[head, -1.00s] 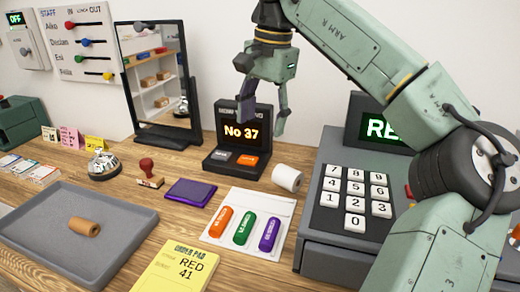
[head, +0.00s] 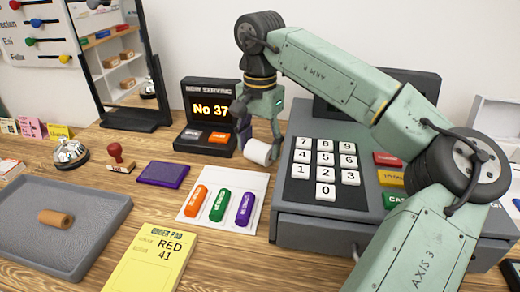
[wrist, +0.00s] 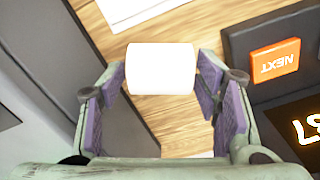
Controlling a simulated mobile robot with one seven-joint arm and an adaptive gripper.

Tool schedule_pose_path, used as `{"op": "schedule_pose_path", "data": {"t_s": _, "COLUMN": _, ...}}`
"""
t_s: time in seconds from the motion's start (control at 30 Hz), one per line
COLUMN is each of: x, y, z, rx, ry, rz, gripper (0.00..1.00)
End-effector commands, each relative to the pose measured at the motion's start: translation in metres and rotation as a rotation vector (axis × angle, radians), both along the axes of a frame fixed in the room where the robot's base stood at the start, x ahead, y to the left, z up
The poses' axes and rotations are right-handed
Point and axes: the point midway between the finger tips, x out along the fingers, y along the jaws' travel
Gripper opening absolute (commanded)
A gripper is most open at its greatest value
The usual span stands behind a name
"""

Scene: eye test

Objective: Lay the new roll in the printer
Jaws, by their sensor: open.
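The new roll, a plain white paper cylinder (head: 257,151), lies on its side on the wooden counter, between the number display and the cash register. My gripper (head: 259,138) is open and low over it. In the wrist view the roll (wrist: 160,68) lies between the two purple-padded fingertips (wrist: 161,76), with one finger close at each end. I cannot tell whether either pad touches it. A pale box-like thing (head: 496,118) is partly cut off at the right edge; I cannot tell whether it is the printer.
The number display (head: 210,118) stands just left of my gripper, and the cash register (head: 285,205) close on its right. A card with three coloured tags (head: 254,183) lies in front. A brown tube (head: 56,218) lies on the grey tray (head: 95,240). A bell (head: 70,153) stands behind.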

Motion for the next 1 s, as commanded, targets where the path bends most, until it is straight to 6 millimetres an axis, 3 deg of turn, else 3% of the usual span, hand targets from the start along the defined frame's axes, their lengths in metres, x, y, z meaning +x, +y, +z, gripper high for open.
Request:
{"op": "schedule_pose_path", "data": {"t_s": 0.3, "x": -0.0002, "y": 0.0003, "z": -0.0061, "rx": 0.000, "ry": 0.000, "rz": 0.000, "gripper": 0.56}}
{"op": "schedule_pose_path", "data": {"t_s": 0.9, "x": -0.0001, "y": 0.0003, "z": -0.0054, "rx": 0.001, "ry": -0.001, "rz": 0.000, "gripper": 0.16}}
{"op": "schedule_pose_path", "data": {"t_s": 1.0, "x": -0.0001, "y": 0.0003, "z": -0.0054, "rx": 0.001, "ry": -0.001, "rz": 0.000, "gripper": 0.13}}
